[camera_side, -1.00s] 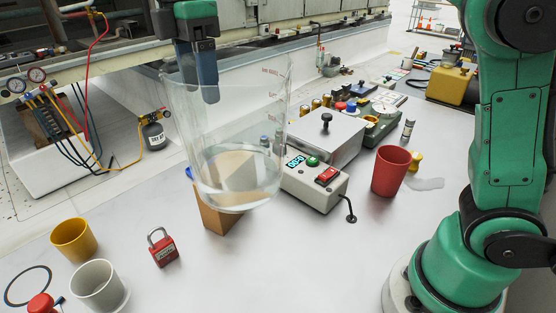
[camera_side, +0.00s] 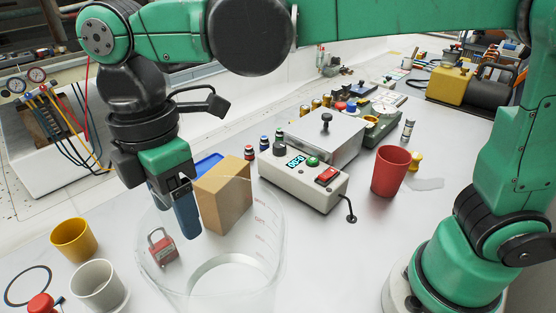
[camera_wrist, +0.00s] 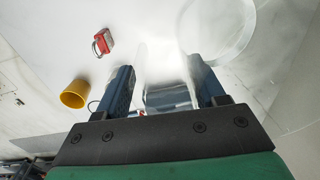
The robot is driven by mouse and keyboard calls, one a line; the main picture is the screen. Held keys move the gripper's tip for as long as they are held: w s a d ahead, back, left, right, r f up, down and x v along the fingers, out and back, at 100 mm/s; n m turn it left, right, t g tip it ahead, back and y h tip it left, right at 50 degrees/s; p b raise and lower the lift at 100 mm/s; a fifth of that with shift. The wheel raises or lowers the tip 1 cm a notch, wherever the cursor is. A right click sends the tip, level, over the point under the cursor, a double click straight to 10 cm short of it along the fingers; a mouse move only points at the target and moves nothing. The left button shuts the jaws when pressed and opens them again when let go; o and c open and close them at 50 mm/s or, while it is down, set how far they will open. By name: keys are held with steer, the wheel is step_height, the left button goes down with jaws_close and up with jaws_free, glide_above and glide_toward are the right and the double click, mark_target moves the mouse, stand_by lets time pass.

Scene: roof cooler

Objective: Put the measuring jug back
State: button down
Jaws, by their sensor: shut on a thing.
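The measuring jug (camera_side: 262,265) is large, clear and open-topped, with red markings on its right side. It is low in front of the cardboard box in the side view, and its lower end reaches the picture's bottom edge. My gripper (camera_side: 183,222) points down and is shut on the jug's wall at its left-back side. In the wrist view my gripper (camera_wrist: 160,85) has clear material between its fingers, and a pale round outline of the jug (camera_wrist: 245,45) lies beyond. A pale ring shows low inside the jug. I cannot tell whether the base touches the table.
A red padlock (camera_side: 162,247) shows through the jug's wall. A yellow cup (camera_side: 73,240) and a white cup (camera_side: 98,286) stand left. The cardboard box (camera_side: 224,198) and control box (camera_side: 303,183) are behind, a red cup (camera_side: 390,171) right.

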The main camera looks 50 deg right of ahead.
mark_target(192, 256)
step_height(192, 256, down, 9)
stand_by(0.5)
steer(key=shift+f, duration=0.2)
steer(key=shift+c, duration=0.4)
jaws_free()
steer(key=r, duration=1.2)
steer(key=shift+w, duration=0.35)
steer(key=shift+d+r, duration=0.1)
steer(key=shift+d, duration=0.05)
steer(key=d+f+m+t, duration=0.3)
steer(key=d+m+t, duration=0.1)
steer(key=d+m, duration=0.5)
steer(key=s+d+f+m+t, duration=0.1)
steer(key=d+f+m+t, duration=0.2)
steer(key=d+m, duration=0.5)
steer(key=d+f, duration=0.1)
steer(key=d, duration=0.2)
steer(key=shift+s+d+m+t, duration=0.25)
steer(key=shift+d+m+t, duration=0.05)
steer(key=shift+m+t, duration=0.1)
